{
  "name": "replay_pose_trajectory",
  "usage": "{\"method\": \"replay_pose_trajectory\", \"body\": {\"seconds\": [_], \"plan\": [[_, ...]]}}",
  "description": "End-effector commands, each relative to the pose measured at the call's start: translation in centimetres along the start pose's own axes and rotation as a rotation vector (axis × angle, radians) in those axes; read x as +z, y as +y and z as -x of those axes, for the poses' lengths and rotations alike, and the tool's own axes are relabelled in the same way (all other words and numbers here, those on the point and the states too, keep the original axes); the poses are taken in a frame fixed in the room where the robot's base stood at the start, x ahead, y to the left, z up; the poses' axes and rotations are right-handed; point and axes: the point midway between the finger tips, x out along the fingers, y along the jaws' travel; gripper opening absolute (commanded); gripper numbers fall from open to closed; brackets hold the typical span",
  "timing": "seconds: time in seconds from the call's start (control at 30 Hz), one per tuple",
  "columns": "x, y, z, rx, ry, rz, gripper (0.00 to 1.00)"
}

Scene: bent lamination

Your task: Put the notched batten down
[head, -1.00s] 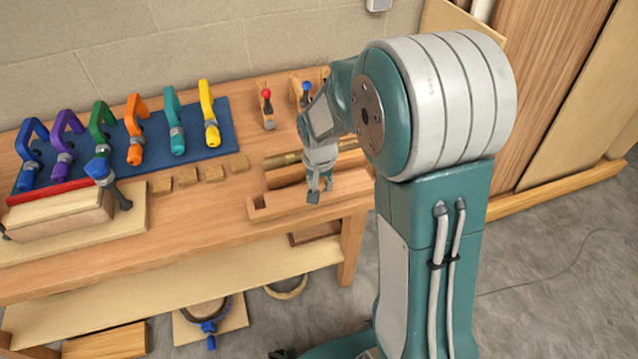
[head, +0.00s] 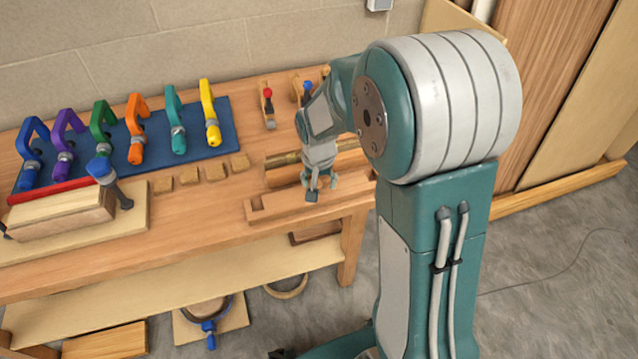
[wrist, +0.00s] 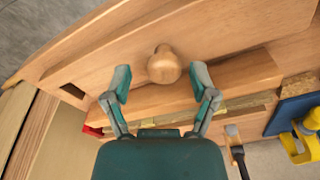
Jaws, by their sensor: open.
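The notched batten (head: 280,206) is a long strip of pale wood lying along the front edge of the bench, with a cut-out near its left end. In the wrist view, a long wooden strip (wrist: 225,45) with a round wooden knob (wrist: 163,66) crosses the picture; I take it to be the batten. My gripper (head: 320,188) is over the strip. In the wrist view my gripper (wrist: 160,80) has its fingers spread, one on each side of the knob, with visible gaps. Exact contact beneath the batten is hard to see.
The bench (head: 200,222) has several coloured clamps on a blue mat (head: 223,125) at the back. A clamped wood stack (head: 62,215) stands at the left, and small wooden blocks (head: 214,173) lie mid-bench. A brass-coloured rod (head: 282,160) lies behind my gripper.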

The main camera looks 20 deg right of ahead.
Motion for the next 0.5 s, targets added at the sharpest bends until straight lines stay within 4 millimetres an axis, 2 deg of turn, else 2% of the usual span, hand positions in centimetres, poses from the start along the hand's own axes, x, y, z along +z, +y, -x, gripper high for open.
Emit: {"method": "replay_pose_trajectory", "body": {"seconds": [0.3, 0.5], "plan": [[-0.1, 0.0, 6.7, -0.003, 0.007, 0.001, 0.75], [-0.1, 0.0, 9.9, -0.002, 0.004, 0.001, 0.75]]}}
